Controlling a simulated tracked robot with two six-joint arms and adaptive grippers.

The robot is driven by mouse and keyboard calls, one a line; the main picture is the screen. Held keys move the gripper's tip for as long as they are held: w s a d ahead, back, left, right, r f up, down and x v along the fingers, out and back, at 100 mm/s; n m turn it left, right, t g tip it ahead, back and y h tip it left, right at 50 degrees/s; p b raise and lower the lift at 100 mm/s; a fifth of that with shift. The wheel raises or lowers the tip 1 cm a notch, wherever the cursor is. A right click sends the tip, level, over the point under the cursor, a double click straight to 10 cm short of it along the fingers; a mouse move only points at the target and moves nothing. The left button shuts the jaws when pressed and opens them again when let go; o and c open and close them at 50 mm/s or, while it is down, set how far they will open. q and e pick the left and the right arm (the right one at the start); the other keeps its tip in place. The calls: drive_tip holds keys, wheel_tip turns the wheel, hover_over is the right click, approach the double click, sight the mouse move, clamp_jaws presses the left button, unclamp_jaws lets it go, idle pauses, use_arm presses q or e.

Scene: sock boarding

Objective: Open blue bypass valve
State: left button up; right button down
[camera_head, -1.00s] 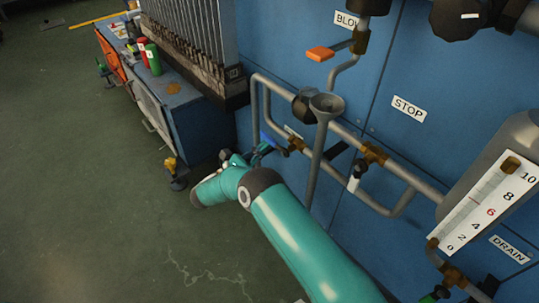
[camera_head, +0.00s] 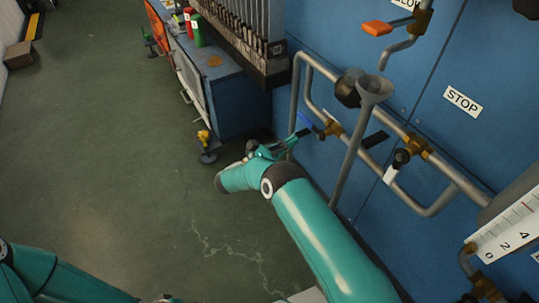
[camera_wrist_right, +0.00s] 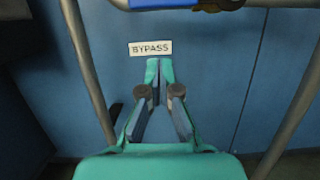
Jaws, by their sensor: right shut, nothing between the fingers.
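The blue bypass valve handle (camera_head: 306,122) sits on a brass valve body (camera_head: 331,128) in the lower pipe loop on the blue wall. In the right wrist view the blue handle (camera_wrist_right: 165,3) lies sideways along the pipe at the top edge, cut off by the frame. My right gripper (camera_head: 279,150) is just below and left of the handle, apart from it. In the wrist view my right gripper (camera_wrist_right: 160,66) is shut and empty, its tips below the BYPASS label (camera_wrist_right: 151,48). My left arm shows at the lower left, but its gripper is outside the frame.
A grey funnel (camera_head: 375,88) and its pipe stand right of the valve. A white-handled valve (camera_head: 391,173) and an orange-handled valve (camera_head: 377,28) are nearby. Vertical pipes (camera_wrist_right: 89,70) flank my right gripper.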

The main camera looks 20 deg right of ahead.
drive_tip(key=p+v, duration=0.6)
drive_tip(key=v, duration=0.1)
drive_tip(key=shift+s+a, duration=0.2)
